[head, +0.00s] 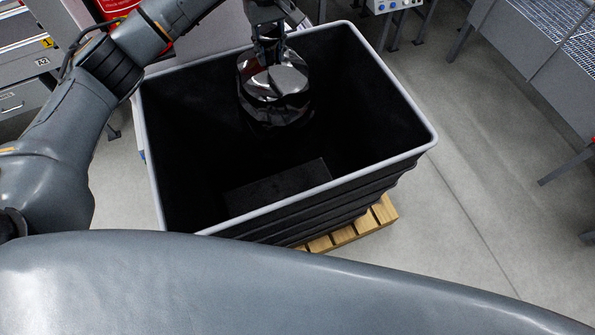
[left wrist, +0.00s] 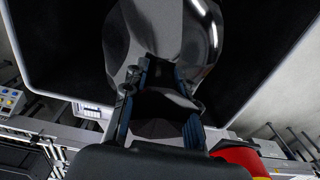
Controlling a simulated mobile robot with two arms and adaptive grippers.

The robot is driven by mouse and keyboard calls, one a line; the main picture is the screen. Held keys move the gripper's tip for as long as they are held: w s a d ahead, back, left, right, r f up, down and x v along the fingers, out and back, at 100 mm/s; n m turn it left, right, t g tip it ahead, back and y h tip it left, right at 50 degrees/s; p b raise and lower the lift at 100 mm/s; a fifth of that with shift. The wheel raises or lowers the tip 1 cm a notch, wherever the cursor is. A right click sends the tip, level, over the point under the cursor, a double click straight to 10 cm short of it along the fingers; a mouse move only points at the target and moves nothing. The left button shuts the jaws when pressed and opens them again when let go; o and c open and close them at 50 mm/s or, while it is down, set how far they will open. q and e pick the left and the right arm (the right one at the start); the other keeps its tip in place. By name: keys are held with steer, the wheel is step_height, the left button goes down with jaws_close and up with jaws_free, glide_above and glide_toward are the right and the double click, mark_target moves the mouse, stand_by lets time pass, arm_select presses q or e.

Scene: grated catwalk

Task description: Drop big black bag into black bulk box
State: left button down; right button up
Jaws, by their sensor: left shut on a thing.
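The black bulk box (head: 410,146) is a large open-topped bin with a light grey rim, standing on a wooden pallet. The big black bag (head: 277,92) is glossy and hangs inside the box's opening near its far side. My left gripper (head: 268,50) is over the far part of the box and is shut on the top of the bag. In the left wrist view the bag (left wrist: 165,35) fills the space beyond the fingers, with the box's dark inside around it. Whether the bag touches the box wall is unclear. My right gripper is not seen.
The wooden pallet (head: 350,231) sticks out under the box's near right side. Grey drawers (head: 22,60) and a red item (head: 118,6) are at the upper left. A grey bench (head: 540,55) stands at the upper right. The floor right of the box is clear.

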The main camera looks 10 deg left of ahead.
arm_select(q)
steer(key=shift+w+f, duration=0.15)
steer(key=shift+f, duration=0.1)
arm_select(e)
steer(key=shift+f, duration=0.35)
arm_select(q)
steer(key=c, duration=1)
jaws_free()
steer(key=shift+r, duration=0.1)
steer(key=shift+o, duration=0.2)
steer(key=shift+s, duration=0.2)
steer(key=shift+w+r, duration=0.1)
steer(key=shift+r, duration=0.1)
step_height(320, 180, up, 12)
steer(key=shift+f, duration=0.2)
